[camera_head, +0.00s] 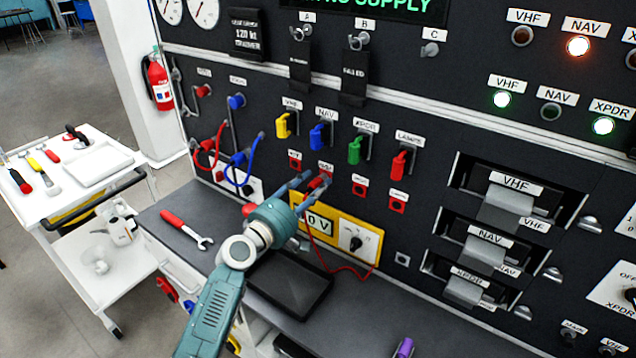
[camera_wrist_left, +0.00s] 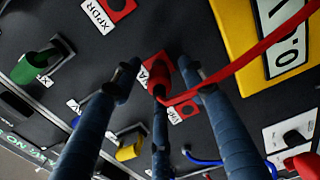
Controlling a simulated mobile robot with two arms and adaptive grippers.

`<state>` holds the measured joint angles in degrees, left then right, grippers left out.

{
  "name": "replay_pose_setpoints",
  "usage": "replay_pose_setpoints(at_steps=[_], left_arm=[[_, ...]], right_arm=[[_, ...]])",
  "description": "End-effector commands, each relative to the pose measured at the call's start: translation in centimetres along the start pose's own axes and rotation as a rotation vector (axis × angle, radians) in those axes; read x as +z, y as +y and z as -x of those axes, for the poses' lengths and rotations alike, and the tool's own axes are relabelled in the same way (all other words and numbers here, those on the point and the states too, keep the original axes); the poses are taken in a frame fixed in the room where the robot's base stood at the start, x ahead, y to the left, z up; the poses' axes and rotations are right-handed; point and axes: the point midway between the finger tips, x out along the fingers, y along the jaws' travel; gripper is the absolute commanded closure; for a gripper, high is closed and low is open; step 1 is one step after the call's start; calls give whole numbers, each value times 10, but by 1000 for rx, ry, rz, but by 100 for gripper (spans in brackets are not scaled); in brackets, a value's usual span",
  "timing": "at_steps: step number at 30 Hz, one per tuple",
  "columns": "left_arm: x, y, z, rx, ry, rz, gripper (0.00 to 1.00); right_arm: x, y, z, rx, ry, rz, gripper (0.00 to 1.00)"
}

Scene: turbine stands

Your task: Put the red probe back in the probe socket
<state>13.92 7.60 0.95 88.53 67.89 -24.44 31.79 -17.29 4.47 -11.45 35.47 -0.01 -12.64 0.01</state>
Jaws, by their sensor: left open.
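The red probe (camera_head: 318,183) is at the NAV test point on the dark panel, with its thin red lead hanging towards the yellow meter (camera_head: 364,226). In the left wrist view the probe (camera_wrist_left: 158,78) points at the red square jack, between my fingers. My left gripper (camera_head: 306,187) is at the panel with its fingers spread around the probe; in the wrist view the fingers (camera_wrist_left: 160,100) look apart from it.
Coloured switch handles (camera_head: 354,150) stick out just above the test points. A black tray (camera_head: 290,287) and a red-handled wrench (camera_head: 187,230) lie on the grey bench (camera_head: 375,325). A purple-handled item (camera_head: 404,347) lies at the front. A white tool cart (camera_head: 85,185) stands at left.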

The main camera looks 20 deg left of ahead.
Motion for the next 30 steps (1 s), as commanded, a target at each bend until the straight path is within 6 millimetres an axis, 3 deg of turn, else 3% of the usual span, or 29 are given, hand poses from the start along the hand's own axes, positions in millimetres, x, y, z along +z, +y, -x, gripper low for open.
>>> replay_pose_setpoints(at_steps=[20, 26, 30], left_arm=[[0, 1, 0, 0, 0, 0, 58], [0, 1, 0, 1, 0, 0, 98], [0, 1, 0, 1, 0, 0, 100]], right_arm=[[-2, 1, -1, 1, 4, 1, 52], [-2, 2, -1, 3, 3, 1, 52], [-2, 3, -1, 3, 3, 1, 52]])
